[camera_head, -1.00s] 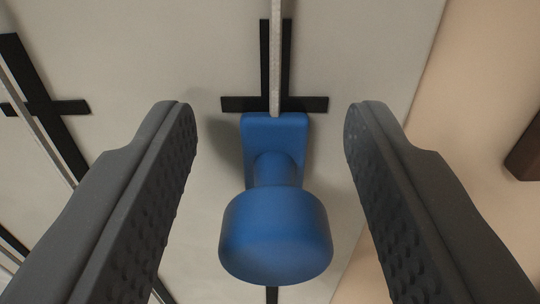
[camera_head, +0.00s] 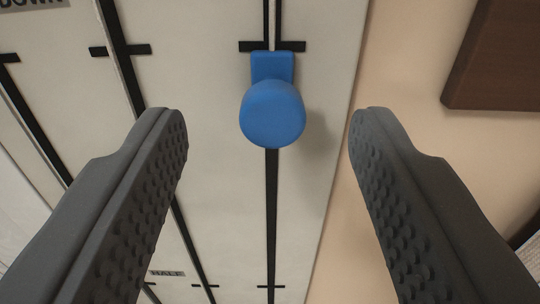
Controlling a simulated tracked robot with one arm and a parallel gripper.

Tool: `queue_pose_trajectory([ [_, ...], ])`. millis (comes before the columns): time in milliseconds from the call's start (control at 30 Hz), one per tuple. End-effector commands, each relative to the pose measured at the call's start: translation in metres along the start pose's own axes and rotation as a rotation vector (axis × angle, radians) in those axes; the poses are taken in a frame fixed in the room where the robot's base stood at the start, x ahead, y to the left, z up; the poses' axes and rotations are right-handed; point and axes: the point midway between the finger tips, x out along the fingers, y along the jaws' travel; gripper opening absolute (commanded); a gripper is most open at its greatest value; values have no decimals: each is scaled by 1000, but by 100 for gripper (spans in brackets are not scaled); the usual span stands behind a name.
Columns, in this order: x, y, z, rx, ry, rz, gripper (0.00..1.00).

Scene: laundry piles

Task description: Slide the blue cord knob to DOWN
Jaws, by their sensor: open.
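The blue cord knob (camera_head: 272,113) sits on a pale panel (camera_head: 215,130), on a vertical black track (camera_head: 271,220) just below a black cross mark (camera_head: 272,46). A thin cord runs up from it. My gripper (camera_head: 268,115) is open, with one dark finger on each side and a wide gap to the knob. Neither finger touches the knob. The knob appears beyond the fingertips, between them in the picture. A label reading DOWN (camera_head: 28,4) is partly cut off at the top left.
More black tracks with cross marks run along the panel at the left. A small label reading HALF (camera_head: 166,273) is at the lower left. The panel ends at the right against a beige wall (camera_head: 385,60), where a dark brown block (camera_head: 500,60) sits.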

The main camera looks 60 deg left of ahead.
Motion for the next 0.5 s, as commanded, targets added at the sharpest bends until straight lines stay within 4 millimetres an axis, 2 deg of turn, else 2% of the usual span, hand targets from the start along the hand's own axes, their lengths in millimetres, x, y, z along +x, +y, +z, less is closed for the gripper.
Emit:
queue_pose_trajectory([
  [500, -5, 2, 5, 0, -1, 1, 50],
])
